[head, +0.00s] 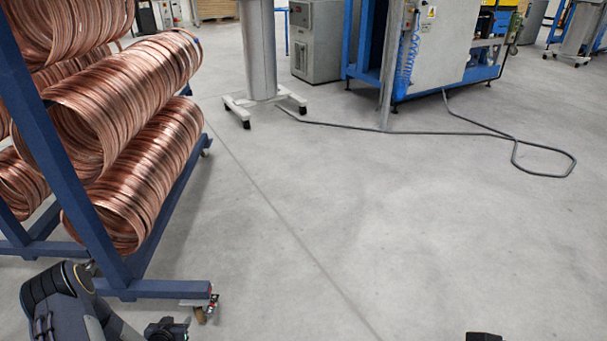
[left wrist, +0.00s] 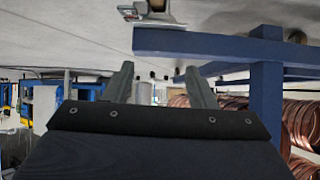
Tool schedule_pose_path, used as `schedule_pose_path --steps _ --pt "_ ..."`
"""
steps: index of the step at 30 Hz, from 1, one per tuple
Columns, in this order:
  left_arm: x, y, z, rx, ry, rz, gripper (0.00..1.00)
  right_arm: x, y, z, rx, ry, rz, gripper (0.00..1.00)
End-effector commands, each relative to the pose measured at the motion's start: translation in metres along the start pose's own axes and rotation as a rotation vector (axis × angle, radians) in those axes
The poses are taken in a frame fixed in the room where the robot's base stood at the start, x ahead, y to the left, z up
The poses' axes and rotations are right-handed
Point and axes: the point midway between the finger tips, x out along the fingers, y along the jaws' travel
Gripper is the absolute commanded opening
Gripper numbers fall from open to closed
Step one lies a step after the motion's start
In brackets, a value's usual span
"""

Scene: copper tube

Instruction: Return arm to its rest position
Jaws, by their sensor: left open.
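My left arm (head: 62,305) comes in at the lower left of the head view, beside the foot of the blue rack. A dark part of my left gripper (head: 166,330) shows at the bottom edge; its fingertips are cut off there. In the left wrist view, which looks upside down, the two grey fingers of the left gripper (left wrist: 158,68) stand apart with nothing between them. The gripper is open and empty. A small dark part at the bottom edge, right of centre, is too cropped to identify. My right gripper's fingers do not show.
A blue wheeled rack (head: 85,190) holding copper coils (head: 130,165) stands close to my left arm. Its beam also shows in the left wrist view (left wrist: 205,45). A blue-framed machine (head: 435,50) and a grey cable (head: 440,133) lie farther back.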

Motion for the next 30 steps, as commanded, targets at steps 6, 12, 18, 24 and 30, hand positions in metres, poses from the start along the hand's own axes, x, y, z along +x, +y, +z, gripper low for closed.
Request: schedule_pose_path --steps 6,12,18,24,30 --pt "-0.048 -0.015 -0.104 -0.028 -0.075 -0.024 0.51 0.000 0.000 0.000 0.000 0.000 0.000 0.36" --pt "-0.129 -0.001 -0.182 -0.097 -0.159 -0.012 0.51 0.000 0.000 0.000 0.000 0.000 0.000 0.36" --pt "-0.229 0.035 -0.223 -0.175 -0.236 0.042 0.51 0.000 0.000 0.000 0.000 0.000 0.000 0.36" --pt "-0.330 0.081 -0.223 -0.238 -0.311 0.136 0.51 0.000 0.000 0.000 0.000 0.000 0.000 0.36" --pt "-0.399 0.116 -0.198 -0.268 -0.377 0.223 0.51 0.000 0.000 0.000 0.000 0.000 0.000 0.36"
